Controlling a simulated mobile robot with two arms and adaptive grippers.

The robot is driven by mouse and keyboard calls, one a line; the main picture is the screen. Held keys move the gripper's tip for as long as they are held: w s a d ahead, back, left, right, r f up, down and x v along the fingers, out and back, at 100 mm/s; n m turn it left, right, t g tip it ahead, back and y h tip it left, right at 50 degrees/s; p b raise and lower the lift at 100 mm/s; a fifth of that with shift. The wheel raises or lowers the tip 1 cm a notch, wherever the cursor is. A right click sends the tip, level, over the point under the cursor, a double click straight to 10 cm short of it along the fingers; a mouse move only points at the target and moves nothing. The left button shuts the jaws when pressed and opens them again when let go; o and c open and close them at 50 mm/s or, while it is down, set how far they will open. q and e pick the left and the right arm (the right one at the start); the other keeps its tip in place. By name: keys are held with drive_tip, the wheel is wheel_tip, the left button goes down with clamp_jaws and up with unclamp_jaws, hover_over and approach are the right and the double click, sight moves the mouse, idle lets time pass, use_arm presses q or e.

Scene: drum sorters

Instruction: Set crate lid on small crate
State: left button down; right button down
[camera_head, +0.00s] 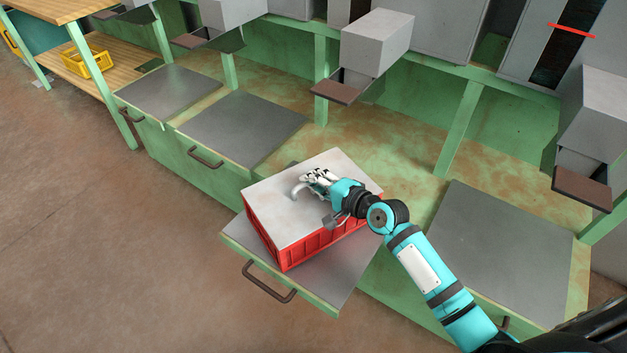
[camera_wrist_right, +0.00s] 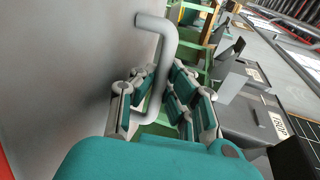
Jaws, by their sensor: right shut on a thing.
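The crate lid (camera_head: 285,220) is a flat grey plate with a bent grey bar handle (camera_head: 298,191). It covers the top of the red small crate (camera_head: 318,245), roughly lined up with its rim; I cannot tell whether it fully rests there or hovers slightly. My right gripper (camera_head: 316,178) is above the lid, shut on the handle. The right wrist view shows the fingers (camera_wrist_right: 160,100) around the handle (camera_wrist_right: 165,50), with the lid (camera_wrist_right: 80,60) on the left. The crate's inside is hidden. My left gripper is not in view.
The crate stands on a grey pulled-out drawer top (camera_head: 330,285) with a dark handle (camera_head: 268,283). Grey plates (camera_head: 240,130) lie along the green bench. Grey boxes with brown flaps (camera_head: 377,42) hang above. A yellow crate (camera_head: 87,62) sits on a wooden shelf at far left.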

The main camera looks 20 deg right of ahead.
drive_tip(key=shift+f, duration=0.15)
drive_tip(key=c, duration=1.4)
unclamp_jaws()
